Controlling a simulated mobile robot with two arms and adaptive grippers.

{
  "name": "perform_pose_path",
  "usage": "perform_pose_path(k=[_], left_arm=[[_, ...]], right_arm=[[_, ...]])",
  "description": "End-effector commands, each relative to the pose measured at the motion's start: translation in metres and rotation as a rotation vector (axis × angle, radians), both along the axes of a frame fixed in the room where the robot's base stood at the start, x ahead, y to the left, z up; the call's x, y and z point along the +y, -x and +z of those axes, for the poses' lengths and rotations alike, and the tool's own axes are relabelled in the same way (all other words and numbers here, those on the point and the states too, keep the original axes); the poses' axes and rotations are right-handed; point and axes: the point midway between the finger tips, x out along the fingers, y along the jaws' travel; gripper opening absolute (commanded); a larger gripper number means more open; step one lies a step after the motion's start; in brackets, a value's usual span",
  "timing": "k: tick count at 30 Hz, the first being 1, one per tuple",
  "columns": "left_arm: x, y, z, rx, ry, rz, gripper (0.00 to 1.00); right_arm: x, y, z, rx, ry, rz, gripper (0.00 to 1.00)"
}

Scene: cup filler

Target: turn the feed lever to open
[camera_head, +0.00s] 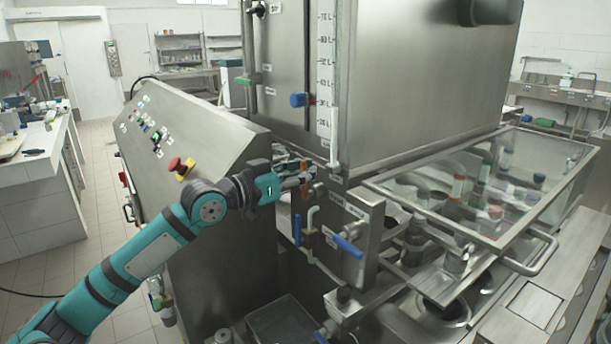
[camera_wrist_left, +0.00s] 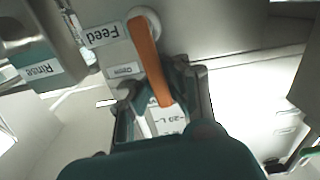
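The feed lever is an orange handle (camera_wrist_left: 150,60) in the left wrist view, beside an upside-down "Feed" label (camera_wrist_left: 103,33). It runs from a round pale mount down to between the fingers of my left gripper (camera_wrist_left: 162,98). The fingers stand apart, one on each side of the lever's free end; the right finger looks closer to it. I cannot tell whether either finger touches it. My right gripper is not in view.
A control panel with a red emergency button (camera_head: 181,167) stands left of the gripper. Blue-handled valves (camera_head: 347,246) and piping are just below and right. A steel tank (camera_head: 420,85) rises above. A clear-lidded compartment (camera_head: 480,185) with bottles is at right. A "Rinse" label (camera_wrist_left: 43,75) is nearby.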

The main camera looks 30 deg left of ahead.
Motion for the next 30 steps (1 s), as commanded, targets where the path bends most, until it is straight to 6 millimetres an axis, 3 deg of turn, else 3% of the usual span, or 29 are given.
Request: perform_pose_path(k=[1, 23, 30], left_arm=[[-0.0034, 0.0005, -0.0098, 0.014, -0.022, -0.006, 0.00], [-0.0074, 0.0022, -0.0091, -0.017, -0.098, -0.007, 0.00], [-0.0067, 0.0021, -0.0057, -0.024, -0.095, -0.004, 0.33]], right_arm=[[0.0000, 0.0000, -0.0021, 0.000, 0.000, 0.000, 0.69], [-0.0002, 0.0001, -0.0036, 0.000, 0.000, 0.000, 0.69], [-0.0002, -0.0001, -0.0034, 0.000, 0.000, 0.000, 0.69]])
